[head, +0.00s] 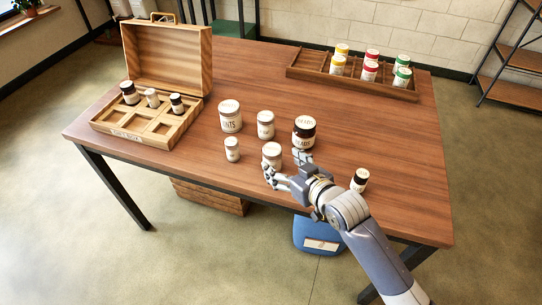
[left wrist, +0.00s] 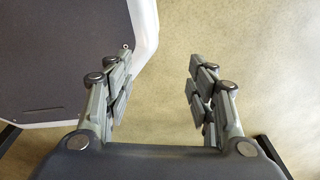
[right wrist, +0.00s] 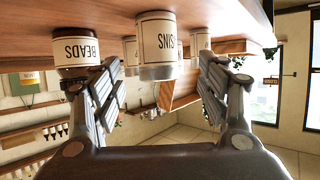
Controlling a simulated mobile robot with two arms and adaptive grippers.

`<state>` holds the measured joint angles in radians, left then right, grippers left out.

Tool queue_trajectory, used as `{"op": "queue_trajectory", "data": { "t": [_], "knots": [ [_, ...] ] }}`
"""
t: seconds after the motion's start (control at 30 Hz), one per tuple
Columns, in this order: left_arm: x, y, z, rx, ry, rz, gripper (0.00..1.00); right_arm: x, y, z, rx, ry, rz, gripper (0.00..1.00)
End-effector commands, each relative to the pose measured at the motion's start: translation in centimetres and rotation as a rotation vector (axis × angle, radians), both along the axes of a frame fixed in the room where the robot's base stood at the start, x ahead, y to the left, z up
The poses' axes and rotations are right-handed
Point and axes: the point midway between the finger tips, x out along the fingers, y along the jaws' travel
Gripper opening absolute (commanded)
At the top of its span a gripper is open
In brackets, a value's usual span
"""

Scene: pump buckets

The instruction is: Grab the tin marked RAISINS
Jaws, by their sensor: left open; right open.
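The tin marked RAISINS, a white tin with a pale lid, stands on the table just beyond my right gripper in the head view (head: 271,154). In the right wrist view the tin (right wrist: 157,45) appears upside down, with "SINS" readable on its label. My right gripper (head: 286,169) is open, its fingers on either side of the tin's near side; I cannot tell whether they touch it. My left gripper (left wrist: 158,85) is open and empty above the floor in the left wrist view; it is not in the head view.
A black-lidded BEADS tin (head: 304,132) stands close to the right fingers. Other tins (head: 265,124), (head: 231,116), (head: 232,149) stand behind and left. A small dark-lidded jar (head: 359,180) is right of my wrist. A wooden box (head: 106,128) and divided tray (head: 400,92) hold jars.

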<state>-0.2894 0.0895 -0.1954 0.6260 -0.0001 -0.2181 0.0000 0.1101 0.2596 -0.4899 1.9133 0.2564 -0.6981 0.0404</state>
Motion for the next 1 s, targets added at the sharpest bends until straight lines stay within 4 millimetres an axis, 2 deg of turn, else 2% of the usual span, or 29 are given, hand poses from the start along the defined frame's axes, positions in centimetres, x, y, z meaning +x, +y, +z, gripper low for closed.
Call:
{"op": "queue_trajectory", "data": {
  "t": [0.1, 0.23, 0.37, 0.7, 1.0],
  "knots": [
    [-2.0, -0.5, -0.2, -0.005, 0.029, 0.001, 0.51, 1.1, 0.7, -0.5, 0.001, -0.001, 0.0, 0.68],
    [-3.0, -1.2, -0.2, -0.012, 0.045, -0.001, 0.51, 1.6, 1.0, -0.8, -0.001, 0.0, 0.0, 0.68],
    [-2.7, -1.3, -0.2, -0.014, 0.04, -0.002, 0.51, 2.3, 1.3, -1.1, -0.002, 0.0, -0.001, 0.68],
    [-0.2, -1.2, 0.2, -0.015, 0.002, -0.003, 0.51, 5.3, 2.9, -2.9, -0.001, 0.0, 0.0, 0.68],
    [-0.8, -0.7, 0.2, -0.008, 0.012, -0.001, 0.51, 5.7, 3.1, -3.2, -0.002, 0.0, -0.001, 0.68]
  ]
}}
